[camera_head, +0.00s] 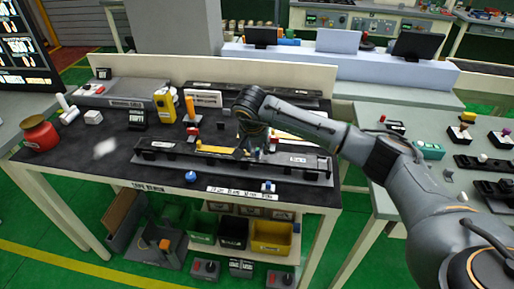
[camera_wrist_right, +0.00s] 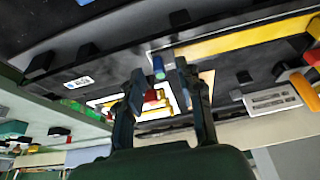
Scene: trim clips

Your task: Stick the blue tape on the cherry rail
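A long dark rail (camera_head: 180,160) lies along the front of the black-topped bench; I cannot read which rail its label names. A yellow strip (camera_head: 215,149) lies on it and also shows in the right wrist view (camera_wrist_right: 245,40). A small blue cylindrical piece (camera_wrist_right: 158,68), perhaps the blue tape, shows between my right fingertips. My right gripper (camera_wrist_right: 160,78) is open, fingers pointing at the rail, with gaps either side of the blue piece. In the head view my right gripper (camera_head: 247,147) is over the rail and partly hides it. My left gripper is not in view.
A red jar (camera_head: 39,135) stands at the bench's left end. A yellow device (camera_head: 165,105) and an orange-handled tool (camera_head: 190,110) stand behind the rail. A blue ball (camera_head: 191,176) is at the front edge. Bins (camera_head: 271,238) sit below. A second bench (camera_head: 385,120) is on the right.

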